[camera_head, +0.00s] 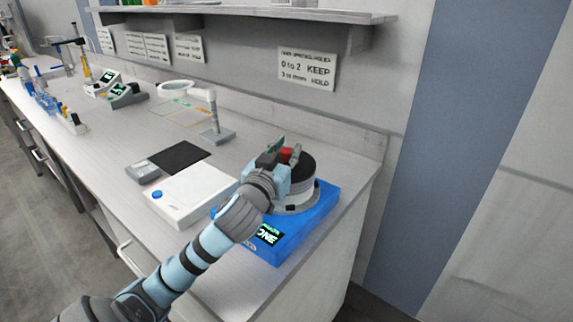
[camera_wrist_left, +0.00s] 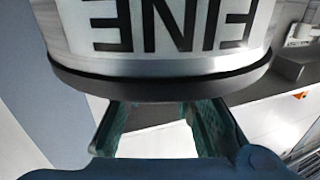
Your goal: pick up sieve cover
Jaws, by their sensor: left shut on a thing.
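The sieve cover (camera_head: 305,165) is dark with a red knob (camera_head: 287,153). It is at the top of the sieve stack on the blue shaker (camera_head: 318,216). My left gripper (camera_head: 283,156) is at the knob, its fingers on either side, shut on it. In the left wrist view, a silver sieve (camera_wrist_left: 170,66) with upside-down "FINE" lettering and the dark cover rim (camera_wrist_left: 165,88) fill the upper part. The fingers (camera_wrist_left: 158,112) pass beyond that rim, and the knob is hidden there. I cannot tell whether the cover is clear of the sieve. My right gripper is not in view.
A white device (camera_head: 191,195) with a blue button stands left of the shaker. A black mat (camera_head: 174,157) and small grey box (camera_head: 143,172) lie beyond it. A stand (camera_head: 215,125) is behind. The wall and bench end are close on the right.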

